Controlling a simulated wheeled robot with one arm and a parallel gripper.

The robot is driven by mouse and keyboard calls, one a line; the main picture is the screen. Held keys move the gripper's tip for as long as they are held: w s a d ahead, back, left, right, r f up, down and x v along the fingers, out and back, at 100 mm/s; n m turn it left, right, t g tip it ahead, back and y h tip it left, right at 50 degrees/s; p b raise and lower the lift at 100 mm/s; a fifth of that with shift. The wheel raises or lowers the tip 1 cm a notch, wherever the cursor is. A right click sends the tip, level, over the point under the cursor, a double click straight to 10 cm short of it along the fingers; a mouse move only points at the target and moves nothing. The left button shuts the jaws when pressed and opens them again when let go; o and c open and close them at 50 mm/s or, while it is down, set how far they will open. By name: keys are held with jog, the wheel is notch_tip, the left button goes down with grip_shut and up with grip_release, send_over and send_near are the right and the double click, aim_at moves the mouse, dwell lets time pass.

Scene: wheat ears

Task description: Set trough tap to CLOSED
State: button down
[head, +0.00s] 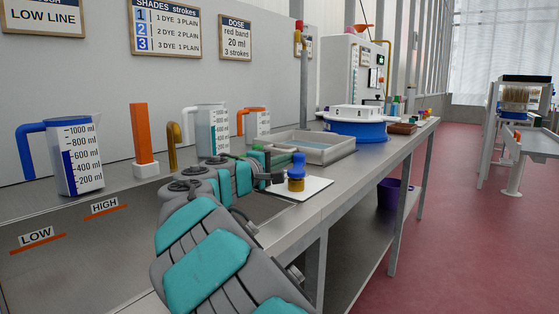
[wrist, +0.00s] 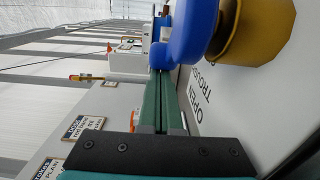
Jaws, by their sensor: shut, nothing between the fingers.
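The trough tap has a brass-coloured body (head: 296,185) and a blue handle (head: 297,165), and stands on a white plate (head: 316,186) on the bench. In the wrist view the blue handle (wrist: 187,42) and brass body (wrist: 255,30) fill the upper right. The plate (wrist: 215,105) beneath carries the printed word OPEN and part of a second word. My gripper (wrist: 161,76) has its two green fingers shut together, empty, tips close beside the blue handle. I cannot tell whether they touch it. In the head view my arm partly hides my gripper (head: 264,158).
A grey trough (head: 330,152) lies behind the tap, and a blue-based round device (head: 355,128) stands beyond it. Measuring jugs (head: 80,165) and an orange block (head: 142,133) stand left of my arm.

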jog(key=shift+d, duration=0.1)
dwell(0.4)
jog(key=b+v, duration=0.1)
jog(key=v, duration=0.6)
jog(key=shift+s, duration=0.15)
jog(key=shift+s+r, duration=0.1)
